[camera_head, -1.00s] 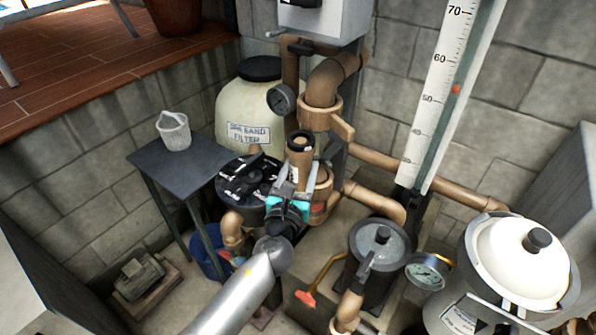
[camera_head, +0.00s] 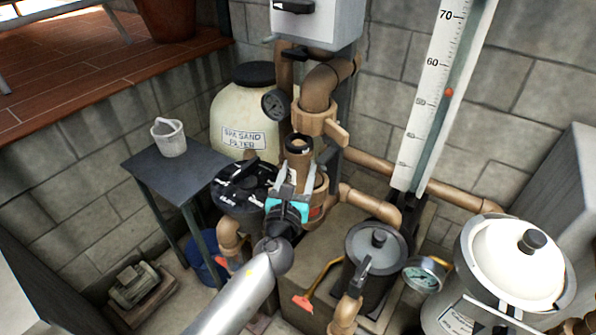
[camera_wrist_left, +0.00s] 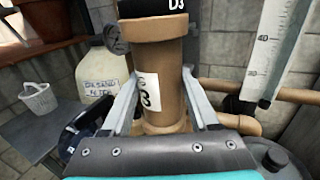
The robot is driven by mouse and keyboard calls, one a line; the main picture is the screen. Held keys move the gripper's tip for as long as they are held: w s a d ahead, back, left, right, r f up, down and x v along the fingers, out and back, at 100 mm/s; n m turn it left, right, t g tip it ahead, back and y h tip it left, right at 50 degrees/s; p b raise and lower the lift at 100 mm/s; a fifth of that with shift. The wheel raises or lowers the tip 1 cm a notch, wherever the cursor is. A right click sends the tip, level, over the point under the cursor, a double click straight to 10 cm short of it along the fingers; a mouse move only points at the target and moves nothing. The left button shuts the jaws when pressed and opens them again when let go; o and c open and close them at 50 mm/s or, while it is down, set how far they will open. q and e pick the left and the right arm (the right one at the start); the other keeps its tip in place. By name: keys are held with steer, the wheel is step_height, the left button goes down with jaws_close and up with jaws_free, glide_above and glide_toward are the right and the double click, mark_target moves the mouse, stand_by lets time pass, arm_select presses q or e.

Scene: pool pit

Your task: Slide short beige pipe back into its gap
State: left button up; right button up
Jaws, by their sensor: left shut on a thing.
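The short beige pipe (camera_head: 299,161) stands roughly upright, with a dark ring at its top end. In the left wrist view the pipe (camera_wrist_left: 168,68) fills the middle, with a white label on its side and a black part marked D3 above it. My left gripper (camera_head: 290,182) is shut on the pipe, one finger along each side. In the head view the pipe is in front of the beige elbow with its wide collar (camera_head: 315,123) and above a lower beige fitting (camera_head: 319,202). I cannot tell whether its ends touch other parts. My right gripper is not in view.
The sand filter tank (camera_head: 236,115) and black multiport valve (camera_head: 243,187) are close on the left. A gauge (camera_head: 275,105) sits behind the pipe. A lidded pump pot (camera_head: 377,248) and white filter (camera_head: 515,262) stand right. A dark table (camera_head: 178,182) holds a small bucket.

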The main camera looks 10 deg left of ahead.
arm_select(q)
steer(key=shift+w+d+r, duration=0.1)
steer(key=shift+w+d, duration=0.15)
steer(key=shift+w, duration=0.45)
steer(key=shift+w+d, duration=0.25)
steer(key=shift+w, duration=0.45)
stand_by(0.7)
steer(key=shift+w+d+b, duration=0.2)
steer(key=shift+w+b, duration=0.1)
steer(key=shift+w, duration=0.2)
steer(key=shift+w+d+b, duration=0.15)
steer(key=shift+w+b, duration=0.15)
steer(key=shift+w, duration=0.2)
steer(key=shift+w+r, duration=0.1)
stand_by(0.4)
steer(key=shift+c, duration=0.7)
steer(key=shift+d, duration=0.1)
steer(key=shift+w+d+r, duration=0.1)
steer(key=shift+w+d, duration=0.1)
steer(key=shift+w, duration=0.05)
